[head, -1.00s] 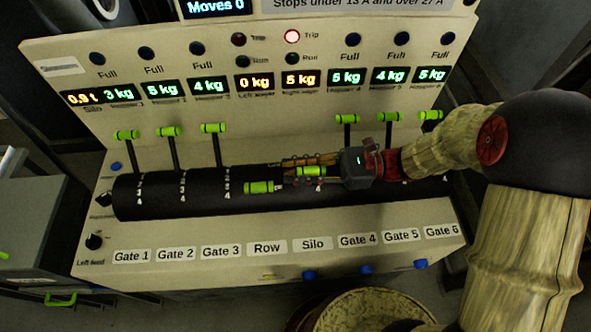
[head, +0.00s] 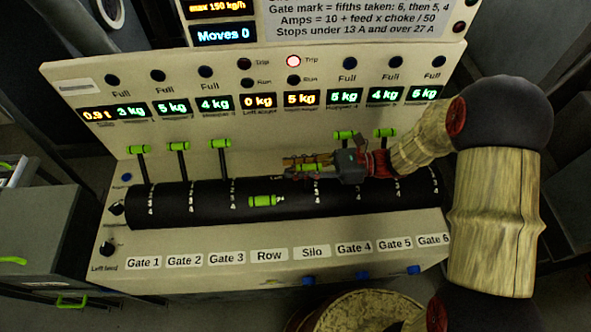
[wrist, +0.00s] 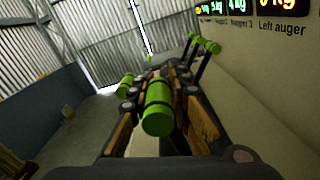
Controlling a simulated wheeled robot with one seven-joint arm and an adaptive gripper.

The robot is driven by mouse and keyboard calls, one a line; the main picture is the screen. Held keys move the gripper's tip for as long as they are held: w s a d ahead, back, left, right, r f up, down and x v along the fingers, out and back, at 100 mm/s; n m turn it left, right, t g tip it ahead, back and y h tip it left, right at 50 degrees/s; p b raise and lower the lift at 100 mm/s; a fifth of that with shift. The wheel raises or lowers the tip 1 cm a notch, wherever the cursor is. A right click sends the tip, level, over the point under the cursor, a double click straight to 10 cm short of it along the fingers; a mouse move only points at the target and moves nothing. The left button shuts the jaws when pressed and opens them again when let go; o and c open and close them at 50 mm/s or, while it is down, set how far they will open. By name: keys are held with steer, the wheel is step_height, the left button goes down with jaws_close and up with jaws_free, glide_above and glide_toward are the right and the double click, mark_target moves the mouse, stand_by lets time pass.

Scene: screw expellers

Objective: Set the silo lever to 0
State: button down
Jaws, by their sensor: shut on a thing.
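The silo lever's green handle (head: 309,167) stands over the black drum (head: 225,207), in line with the Silo label (head: 312,252). My gripper (head: 293,167) reaches it from the right, with its fingers shut on the handle. In the wrist view the green handle (wrist: 158,106) lies between the two wooden-faced fingers. The handle sits higher than the Row lever's handle (head: 263,201) and lower than the raised gate levers. The lever's stem and its number on the drum are hidden or unreadable.
Gate 1 (head: 140,150), Gate 2 (head: 179,146) and Gate 3 (head: 221,143) levers stand raised on the left. Gate 4 (head: 343,135) and Gate 5 (head: 386,133) levers stand just behind my gripper. The Trip lamp (head: 293,62) is lit. A barrel (head: 360,312) stands in front.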

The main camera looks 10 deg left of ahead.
steer(key=shift+w+a+f+m+p, duration=0.1)
steer(key=shift+w+a+m+p, duration=0.15)
steer(key=shift+w+m+p, duration=0.5)
steer(key=shift+w+a+f+m+p, duration=0.15)
steer(key=shift+w+m+p, duration=0.3)
steer(key=shift+w+p, duration=0.55)
steer(key=shift+w+a+f+m+p, duration=0.1)
steer(key=shift+w+a+m+p, duration=0.2)
steer(key=shift+w+m+p, duration=0.6)
steer(key=shift+w+n, duration=0.15)
steer(key=shift+n, duration=0.15)
steer(key=c, duration=1.8)
jaws_free()
steer(key=shift+o, duration=0.7)
steer(key=shift+r, duration=0.1)
steer(key=v, duration=1.2)
